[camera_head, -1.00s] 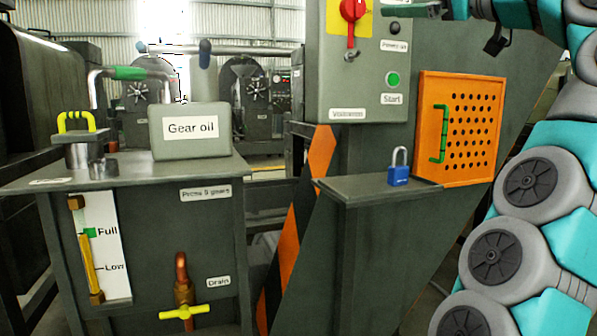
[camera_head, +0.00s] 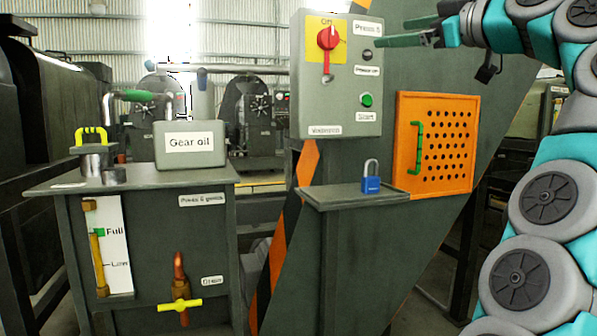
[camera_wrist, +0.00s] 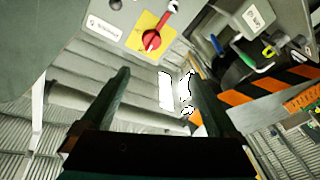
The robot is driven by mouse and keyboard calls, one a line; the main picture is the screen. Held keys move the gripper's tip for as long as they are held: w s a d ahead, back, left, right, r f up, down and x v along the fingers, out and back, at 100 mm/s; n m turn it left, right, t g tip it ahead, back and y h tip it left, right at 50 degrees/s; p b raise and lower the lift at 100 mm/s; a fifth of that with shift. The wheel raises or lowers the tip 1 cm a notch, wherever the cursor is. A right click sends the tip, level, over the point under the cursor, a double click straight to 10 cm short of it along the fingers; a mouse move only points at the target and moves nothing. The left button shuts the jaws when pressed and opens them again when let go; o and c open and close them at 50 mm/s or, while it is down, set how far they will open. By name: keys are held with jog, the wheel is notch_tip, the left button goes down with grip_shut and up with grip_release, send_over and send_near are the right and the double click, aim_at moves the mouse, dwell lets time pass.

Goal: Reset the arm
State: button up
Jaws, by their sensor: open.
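My gripper (camera_head: 390,31) is at the upper right in the head view, its two green fingers pointing left past the upper right of the grey control box. It is open and empty. In the wrist view the two dark fingers (camera_wrist: 157,74) stand well apart with nothing between them. My arm bends up along the right side of the head view.
The grey control box (camera_head: 311,108) has a red switch (camera_head: 327,39) and a green Start button (camera_head: 366,100). A blue padlock (camera_head: 371,185) stands on a ledge beside an orange perforated panel (camera_head: 450,148). A Gear oil box (camera_head: 190,157) stands on the left cabinet.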

jog(key=a+f+m+g+h, duration=0.1)
jog(key=a+f+m+g, duration=0.35)
jog(key=a+f, duration=0.8)
jog(key=s+a+f+g+h, duration=0.1)
jog(key=s+f+g, duration=0.25)
jog(key=f, duration=0.65)
jog(key=s+a+f+g+h, duration=0.15)
jog(key=s+f, duration=0.25)
jog(key=f, duration=0.5)
jog(key=s+d+f+m+g+h, duration=0.2)
jog(key=s+d+f, duration=0.1)
jog(key=s+f, duration=0.7)
jog(key=s+d+f+m+g+h, duration=0.2)
jog(key=s+d+f+m+g, duration=0.1)
jog(key=s+f, duration=0.7)
jog(key=s+d+f+m+g+h, duration=0.3)
jog(key=s+d+f, duration=0.2)
jog(key=s+f, duration=0.5)
notch_tip(320, 180, down, 4)
jog(key=shift+s+d+f, duration=0.15)
jog(key=shift+d+f, duration=0.05)
jog(key=shift+d, duration=0.05)
